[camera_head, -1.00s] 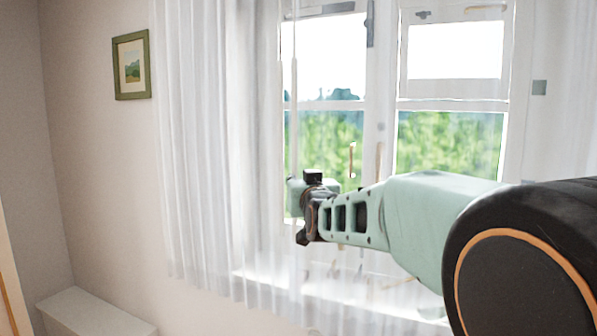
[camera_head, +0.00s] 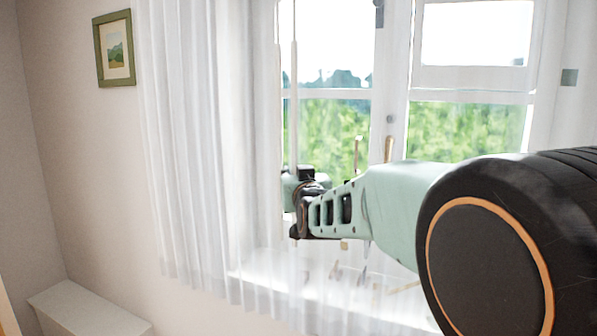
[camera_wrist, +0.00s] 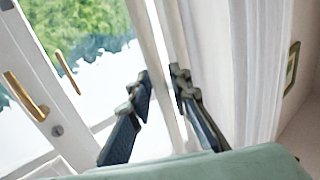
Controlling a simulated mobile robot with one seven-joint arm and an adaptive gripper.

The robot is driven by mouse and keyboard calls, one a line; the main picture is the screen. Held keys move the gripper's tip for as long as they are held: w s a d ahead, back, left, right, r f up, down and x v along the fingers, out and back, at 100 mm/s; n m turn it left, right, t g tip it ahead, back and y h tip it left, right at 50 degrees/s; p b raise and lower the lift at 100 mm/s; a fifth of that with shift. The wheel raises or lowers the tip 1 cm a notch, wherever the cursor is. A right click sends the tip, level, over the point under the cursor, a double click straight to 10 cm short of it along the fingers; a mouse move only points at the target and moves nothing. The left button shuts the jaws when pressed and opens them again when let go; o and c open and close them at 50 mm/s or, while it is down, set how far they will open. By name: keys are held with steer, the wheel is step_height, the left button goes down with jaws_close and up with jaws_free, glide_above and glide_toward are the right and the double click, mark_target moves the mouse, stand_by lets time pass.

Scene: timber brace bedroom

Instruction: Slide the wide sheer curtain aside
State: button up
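The white sheer curtain (camera_head: 190,130) hangs in folds at the left of the window in the head view. Its thinner cloth seems to continue over the panes. A thin pale vertical rod (camera_head: 294,110) hangs near the inner edge of the gathered folds. My gripper (camera_head: 298,195) is at the lower part of this rod, in front of the window. In the wrist view the two dark fingers of my gripper (camera_wrist: 162,78) stand apart, with a pale upright strip between them. Whether they touch it is unclear. The curtain's folds (camera_wrist: 255,65) are right of the fingers.
The window (camera_head: 395,95) has brass-coloured handles (camera_head: 388,149) close to my arm. A pale sill (camera_head: 270,268) lies below. A green-framed picture (camera_head: 114,48) hangs on the left wall above a low white box-like piece (camera_head: 85,312). The wall left of the curtain is mostly free.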

jaws_close()
steer(key=shift+d, duration=0.1)
stand_by(0.3)
